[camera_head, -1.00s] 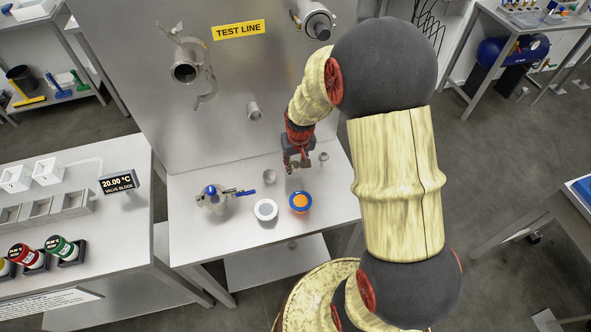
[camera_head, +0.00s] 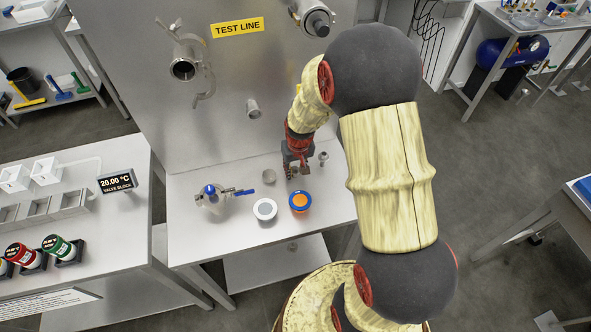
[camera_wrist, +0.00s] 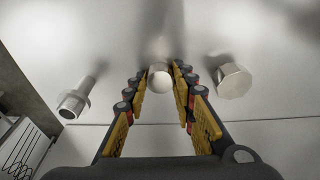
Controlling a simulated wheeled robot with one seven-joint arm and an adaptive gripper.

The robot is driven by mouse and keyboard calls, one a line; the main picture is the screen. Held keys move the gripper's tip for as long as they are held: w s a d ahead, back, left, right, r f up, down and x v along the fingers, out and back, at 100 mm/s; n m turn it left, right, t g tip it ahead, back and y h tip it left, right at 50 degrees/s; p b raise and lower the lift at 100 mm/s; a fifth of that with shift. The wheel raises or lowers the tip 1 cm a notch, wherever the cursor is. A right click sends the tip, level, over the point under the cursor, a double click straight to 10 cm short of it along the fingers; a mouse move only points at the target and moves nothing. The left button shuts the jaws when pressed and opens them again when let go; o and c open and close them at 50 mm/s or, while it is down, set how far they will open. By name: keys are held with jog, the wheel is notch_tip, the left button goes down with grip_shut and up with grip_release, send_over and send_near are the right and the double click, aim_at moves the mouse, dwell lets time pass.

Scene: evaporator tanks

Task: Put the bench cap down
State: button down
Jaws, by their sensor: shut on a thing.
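My gripper (camera_head: 297,171) is low over the steel bench (camera_head: 205,238), pointing down. In the wrist view its fingers (camera_wrist: 160,85) are shut on a small, pale, rounded piece, which I take to be the bench cap (camera_wrist: 160,80). Only its rounded end shows between the fingertips. In the head view the gripper hides most of the cap. I cannot tell whether the cap touches the bench.
A faceted metal piece (camera_wrist: 230,80) and a metal fitting (camera_wrist: 76,101) stand on either side of the fingers. A white ring (camera_head: 265,209), an orange-and-blue disc (camera_head: 299,201) and a blue-handled valve (camera_head: 212,196) are nearby. The bench's left front is clear.

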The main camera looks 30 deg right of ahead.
jog(key=c, duration=1.9)
grip_release()
jog(key=shift+s+a+f, duration=0.1)
jog(key=shift+s+f, duration=0.25)
jog(key=shift+f, duration=0.3)
jog(key=o, duration=0.4)
jog(key=shift+f, duration=0.2)
jog(key=shift+r, duration=0.1)
jog(key=s+a+r+t+p, duration=0.1)
jog(key=s+a+r, duration=0.15)
jog(key=r, duration=0.65)
jog(key=s+a+r+n+p, duration=0.1)
jog(key=s+a+r, duration=0.15)
jog(key=r, duration=0.65)
jog(key=s+a+r+t+p, duration=0.1)
jog(key=s+a+r, duration=0.15)
jog(key=r, duration=0.75)
jog(key=s+a+r, duration=0.2)
jog(key=s, duration=0.2)
jog(key=s+a+r+n+t, duration=0.1)
jog(key=s+a+r, duration=0.1)
jog(key=s+r, duration=0.1)
jog(key=s+a+r+n, duration=0.1)
jog(key=s+a+r, duration=0.1)
jog(key=s, duration=0.3)
jog(key=shift+s+a+r+y, duration=0.1)
jog(key=shift+a+r+y, duration=0.1)
jog(key=shift+y, duration=0.1)
jog(key=shift+f, duration=0.1)
